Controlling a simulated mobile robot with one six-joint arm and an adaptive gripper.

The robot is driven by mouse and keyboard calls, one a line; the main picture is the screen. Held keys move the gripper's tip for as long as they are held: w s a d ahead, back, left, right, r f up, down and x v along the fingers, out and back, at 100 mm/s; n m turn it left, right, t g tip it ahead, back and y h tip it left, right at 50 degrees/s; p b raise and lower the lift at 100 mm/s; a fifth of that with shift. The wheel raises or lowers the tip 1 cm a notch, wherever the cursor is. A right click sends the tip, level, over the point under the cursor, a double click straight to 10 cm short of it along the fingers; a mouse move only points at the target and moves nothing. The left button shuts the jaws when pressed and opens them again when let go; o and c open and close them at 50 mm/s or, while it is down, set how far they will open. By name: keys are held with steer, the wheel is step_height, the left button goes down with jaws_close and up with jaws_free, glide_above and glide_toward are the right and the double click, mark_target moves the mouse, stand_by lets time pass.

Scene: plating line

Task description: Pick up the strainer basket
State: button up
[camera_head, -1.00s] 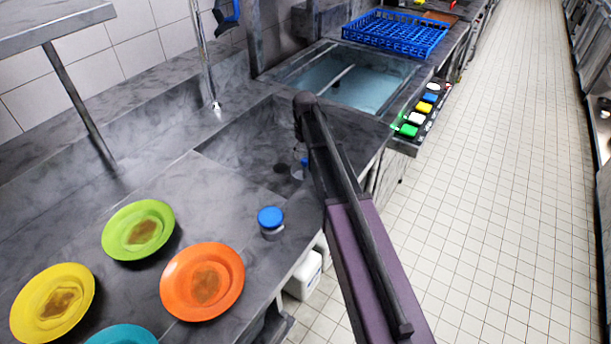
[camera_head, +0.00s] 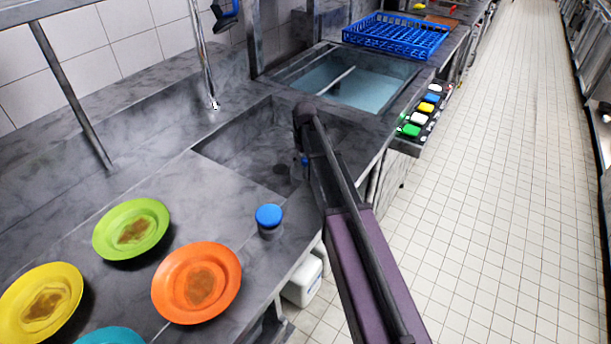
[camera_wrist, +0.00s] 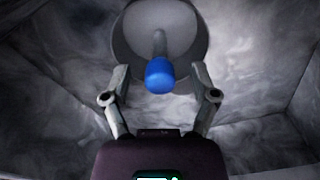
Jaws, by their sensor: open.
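In the wrist view, the strainer basket (camera_wrist: 190,38) is a grey round cup with a stem and a blue knob at its top. It sits on the grey sink floor. My gripper (camera_wrist: 160,72) is open and empty, with one finger on each side of the blue knob and visible gaps to it. In the head view, my arm hides most of the basket and the fingers. A bit of the blue knob (camera_head: 304,160) shows beside the arm, inside the sink basin (camera_head: 235,150).
Dirty plates, including an orange one (camera_head: 225,300) and a green one (camera_head: 115,225), lie on the counter. A blue-capped container (camera_head: 269,217) stands near the basin's front edge. A water-filled sink (camera_head: 375,85) and a blue rack (camera_head: 400,35) are beyond. The basin walls surround my gripper.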

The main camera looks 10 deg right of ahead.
jaws_close()
stand_by(0.3)
steer(key=shift+r, duration=0.2)
step_height(320, 180, up, 10)
steer(key=p, duration=1)
steer(key=shift+f, duration=0.2)
stand_by(0.5)
